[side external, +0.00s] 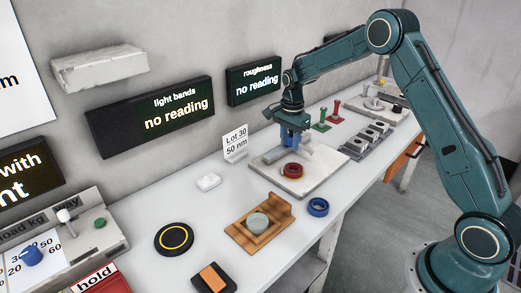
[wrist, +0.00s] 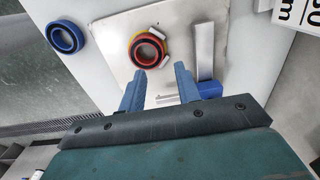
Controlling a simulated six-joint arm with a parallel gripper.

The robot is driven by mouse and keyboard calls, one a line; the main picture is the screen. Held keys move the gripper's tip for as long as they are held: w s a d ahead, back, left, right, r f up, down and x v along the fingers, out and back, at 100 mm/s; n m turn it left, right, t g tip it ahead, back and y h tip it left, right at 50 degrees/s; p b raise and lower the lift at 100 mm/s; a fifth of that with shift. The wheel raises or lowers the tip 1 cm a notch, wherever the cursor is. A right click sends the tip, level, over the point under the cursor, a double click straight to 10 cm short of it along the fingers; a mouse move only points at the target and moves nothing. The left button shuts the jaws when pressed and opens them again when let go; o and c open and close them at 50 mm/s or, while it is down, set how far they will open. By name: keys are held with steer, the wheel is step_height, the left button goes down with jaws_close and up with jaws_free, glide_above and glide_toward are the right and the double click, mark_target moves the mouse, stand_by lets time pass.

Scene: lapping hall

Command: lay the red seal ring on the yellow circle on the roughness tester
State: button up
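The red seal ring (side external: 292,177) lies on the pale square plate of the roughness tester (side external: 266,176). In the wrist view the ring (wrist: 138,60) lies flat, and part of the yellow circle (wrist: 134,37) shows along its edge. The rest of the circle is hidden under the ring. My gripper (side external: 291,146) is above the plate, behind the ring in the side view. In the wrist view my gripper (wrist: 161,69) has its two blue fingers spread apart with nothing between them. The ring is just beyond the fingertips, apparently apart from them.
A metal bar (wrist: 204,45) stands on the plate beside the ring. A blue ring (side external: 318,207) lies off the plate. A wooden holder (side external: 274,230) bears a grey round piece, and a black disc (side external: 174,249) has a yellow circle. Several grey blocks (side external: 366,140) stand behind. The roughness display reads "no reading".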

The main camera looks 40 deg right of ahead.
steer(key=shift+r, duration=2.1)
steer(key=s+a+r+n+t, duration=0.1)
steer(key=s+a+r+n, duration=0.3)
steer(key=s+r, duration=0.4)
steer(key=s+a+r+n+t, duration=0.2)
steer(key=s+a+r+n, duration=0.25)
steer(key=s+r, duration=0.35)
steer(key=s+a+n+t, duration=0.2)
steer(key=s+n, duration=0.7)
steer(key=s, duration=0.9)
steer(key=shift+s+a+r+t, duration=0.25)
steer(key=shift+s+a+t, duration=0.1)
steer(key=shift+a, duration=0.4)
